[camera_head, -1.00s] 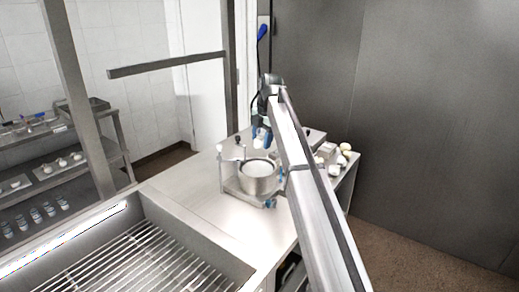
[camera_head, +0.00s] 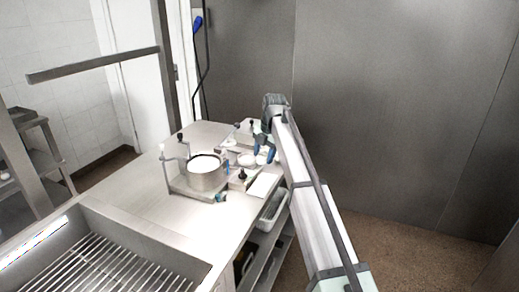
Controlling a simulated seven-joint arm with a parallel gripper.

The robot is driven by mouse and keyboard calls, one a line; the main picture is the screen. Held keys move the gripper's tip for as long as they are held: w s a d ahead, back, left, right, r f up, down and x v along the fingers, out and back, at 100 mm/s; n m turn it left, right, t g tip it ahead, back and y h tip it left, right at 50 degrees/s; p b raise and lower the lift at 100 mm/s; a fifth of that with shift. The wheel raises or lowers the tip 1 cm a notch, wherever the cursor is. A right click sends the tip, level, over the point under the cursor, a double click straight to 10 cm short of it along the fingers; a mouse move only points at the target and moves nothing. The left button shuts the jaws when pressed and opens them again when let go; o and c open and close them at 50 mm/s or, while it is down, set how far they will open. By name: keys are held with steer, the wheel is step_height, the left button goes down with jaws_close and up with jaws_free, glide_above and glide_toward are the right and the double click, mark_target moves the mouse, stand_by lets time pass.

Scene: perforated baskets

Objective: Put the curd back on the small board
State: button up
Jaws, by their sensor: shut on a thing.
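A flat white board (camera_head: 264,186) lies near the table's right edge, in front of the gripper. It may be the small board, but I cannot tell for sure. Whether the held piece touches anything below is too small to see.
The metal pot (camera_head: 205,178) with white contents stands on a stand with upright posts, left of the gripper. A white round item (camera_head: 246,160) sits close by the gripper. The table's front left (camera_head: 150,205) is clear.

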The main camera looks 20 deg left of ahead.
steer(key=shift+f+n, duration=0.1)
steer(key=shift+n, duration=0.2)
steer(key=shift+f, duration=4.25)
steer(key=shift+f, duration=0.6)
steer(key=o, duration=1.2)
steer(key=shift+a, duration=0.1)
steer(key=shift+c, duration=0.2)
steer(key=shift+o, duration=0.3)
steer(key=shift+a+r, duration=0.1)
steer(key=shift+a, duration=0.05)
steer(key=shift+d+r, duration=0.2)
steer(key=shift+r, duration=3.7)
